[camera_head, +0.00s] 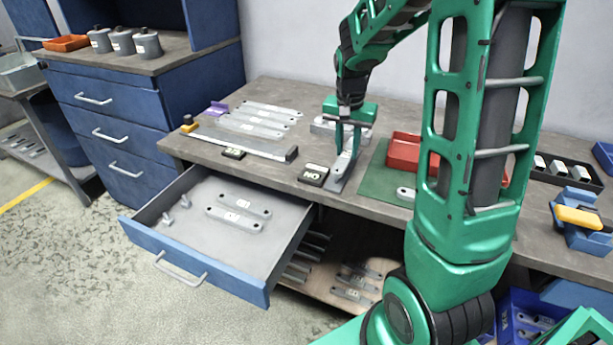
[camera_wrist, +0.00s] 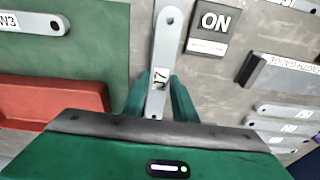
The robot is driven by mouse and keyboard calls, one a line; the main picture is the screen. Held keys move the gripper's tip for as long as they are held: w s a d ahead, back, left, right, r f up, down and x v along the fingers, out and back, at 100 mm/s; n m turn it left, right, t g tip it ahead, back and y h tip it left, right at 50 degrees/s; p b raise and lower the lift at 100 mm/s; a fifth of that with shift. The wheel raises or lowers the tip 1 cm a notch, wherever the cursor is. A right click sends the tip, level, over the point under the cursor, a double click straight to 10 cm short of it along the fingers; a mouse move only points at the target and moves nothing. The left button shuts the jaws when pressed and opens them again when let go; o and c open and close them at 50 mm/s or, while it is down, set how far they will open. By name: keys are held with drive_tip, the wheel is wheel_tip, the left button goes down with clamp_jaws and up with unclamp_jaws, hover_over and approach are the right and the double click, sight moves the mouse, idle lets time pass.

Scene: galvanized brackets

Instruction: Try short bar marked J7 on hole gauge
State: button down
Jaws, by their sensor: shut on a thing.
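My gripper (camera_head: 348,147) is shut on a grey bar (camera_head: 340,172), low over the bench. In the wrist view my gripper (camera_wrist: 160,98) has its green fingers on either side of the bar (camera_wrist: 166,42). The bar's white label reads J7, and a round hole shows at its far end. The head view does not show clearly whether the bar touches the bench. A pale grey block (camera_head: 323,127) stands behind my gripper and is partly hidden by it; it may be the hole gauge, but I cannot read a label on it.
A black sign block (camera_head: 313,175) sits left of the bar. A length gauge (camera_head: 240,142) and several grey bars (camera_head: 262,120) lie further left. A green mat (camera_head: 377,182) with a red tray (camera_head: 403,152) is right. The open drawer (camera_head: 185,232) holds loose bars.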

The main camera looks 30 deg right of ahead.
drive_tip(key=shift+r, duration=0.1)
drive_tip(key=shift+r, duration=1.9)
drive_tip(key=shift+f, duration=0.1)
drive_tip(key=shift+f, duration=1.6)
drive_tip(key=shift+f, duration=0.3)
idle(1.0)
drive_tip(key=c, duration=1.4)
unclamp_jaws()
